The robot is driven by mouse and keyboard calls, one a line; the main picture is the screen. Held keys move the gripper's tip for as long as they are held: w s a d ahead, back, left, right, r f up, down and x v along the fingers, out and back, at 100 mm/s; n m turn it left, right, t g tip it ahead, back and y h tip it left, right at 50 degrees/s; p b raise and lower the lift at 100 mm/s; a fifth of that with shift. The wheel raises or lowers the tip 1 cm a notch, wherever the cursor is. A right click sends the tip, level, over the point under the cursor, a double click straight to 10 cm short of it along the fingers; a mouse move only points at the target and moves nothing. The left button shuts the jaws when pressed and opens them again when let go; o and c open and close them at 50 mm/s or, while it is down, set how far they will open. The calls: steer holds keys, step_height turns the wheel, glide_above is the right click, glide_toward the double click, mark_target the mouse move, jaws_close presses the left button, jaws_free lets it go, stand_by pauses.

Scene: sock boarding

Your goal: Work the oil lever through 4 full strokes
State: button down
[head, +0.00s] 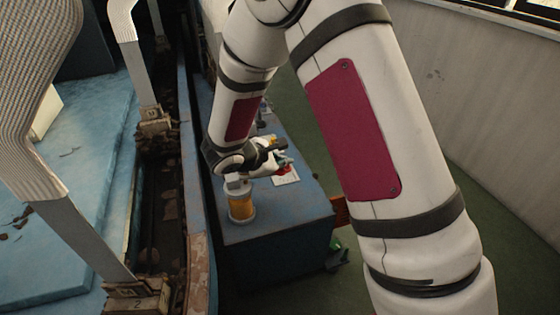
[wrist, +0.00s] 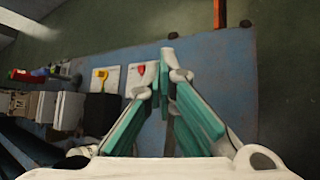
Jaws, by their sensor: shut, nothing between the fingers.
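An amber oil cup with metal ends (head: 241,205) stands upright on the blue bench near its front left corner. The oil lever itself cannot be made out for certain; my wrist and gripper cover the area just behind the cup. My gripper (wrist: 167,54) is shut, with its teal-padded fingers meeting at the tips and nothing held between them. In the head view it is small and partly hidden by my wrist, low over the bench behind and right of the cup.
The blue bench (head: 275,240) carries white cards, one with a yellow tag (wrist: 100,78) and one with a red tag (wrist: 141,69). Grey and dark blocks (wrist: 70,110) stand at the wrist view's left. A blue machine with numbered sock boards (head: 95,240) runs along the left. Green floor is open at right.

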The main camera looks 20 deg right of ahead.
steer(key=shift+f+b, duration=0.55)
stand_by(0.6)
stand_by(0.5)
steer(key=shift+a+r+p, duration=0.15)
steer(key=shift+r+p, duration=0.75)
steer(key=shift+r, duration=0.45)
steer(key=shift+a+r+p, duration=0.15)
steer(key=shift+r+p, duration=0.7)
steer(key=shift+r, duration=0.5)
steer(key=shift+a+r+p, duration=0.15)
steer(key=shift+r+p, duration=0.7)
steer(key=shift+r, duration=0.4)
steer(key=shift+a+r+p, duration=0.15)
steer(key=shift+r+p, duration=0.65)
steer(key=shift+r, duration=0.45)
